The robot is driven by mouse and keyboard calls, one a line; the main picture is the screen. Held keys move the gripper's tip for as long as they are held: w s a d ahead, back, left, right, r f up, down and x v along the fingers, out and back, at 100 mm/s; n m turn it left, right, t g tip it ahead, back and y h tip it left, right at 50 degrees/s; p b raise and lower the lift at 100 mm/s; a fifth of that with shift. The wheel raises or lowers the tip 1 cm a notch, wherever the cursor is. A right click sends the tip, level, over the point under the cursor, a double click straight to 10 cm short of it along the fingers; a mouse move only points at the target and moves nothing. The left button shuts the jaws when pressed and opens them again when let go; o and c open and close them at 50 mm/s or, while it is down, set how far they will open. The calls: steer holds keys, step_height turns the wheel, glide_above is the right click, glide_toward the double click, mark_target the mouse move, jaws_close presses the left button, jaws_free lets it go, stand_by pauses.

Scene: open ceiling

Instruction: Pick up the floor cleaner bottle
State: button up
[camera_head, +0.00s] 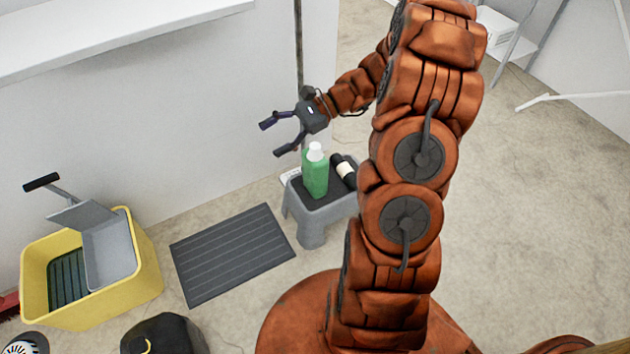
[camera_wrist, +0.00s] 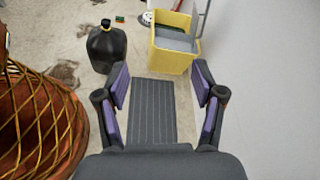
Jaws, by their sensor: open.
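The floor cleaner bottle (camera_head: 315,174) is green with a white cap and stands upright on a grey step stool (camera_head: 311,222) in the head view. My gripper (camera_head: 271,139) is open and empty, above and to the left of the bottle in that picture. The fingers point left, away from the stool, and do not touch the bottle. In the wrist view my gripper (camera_wrist: 162,88) shows its purple finger pads spread apart with nothing between them. The bottle does not show in the wrist view.
A dark bottle (camera_head: 344,170) lies on the stool beside the green one. A ribbed dark mat (camera_head: 232,254) lies on the floor. A yellow mop bucket (camera_head: 146,262) and a black jug (camera_head: 163,335) stand further left. A white wall (camera_head: 150,120) rises behind the stool.

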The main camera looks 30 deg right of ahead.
steer(key=w+d+f+m+t+b, duration=0.4)
steer(key=d+f+m+t+b, duration=0.2)
steer(key=d+f, duration=0.6)
steer(key=m+t+h+b, duration=0.2)
steer(key=m+t+b, duration=0.2)
steer(key=m+t, duration=0.1)
glide_toward(315, 149)
steer(key=w+a+f, duration=0.1)
steer(key=w, duration=0.2)
steer(key=shift+f+b+x, duration=0.15)
steer(key=shift+b+x, duration=0.65)
steer(key=shift+x, duration=1.1)
steer(key=shift+f+b+x, duration=0.1)
steer(key=shift+b+x, duration=0.7)
steer(key=shift+x, duration=1.05)
steer(key=shift+d, duration=0.1)
jaws_close()
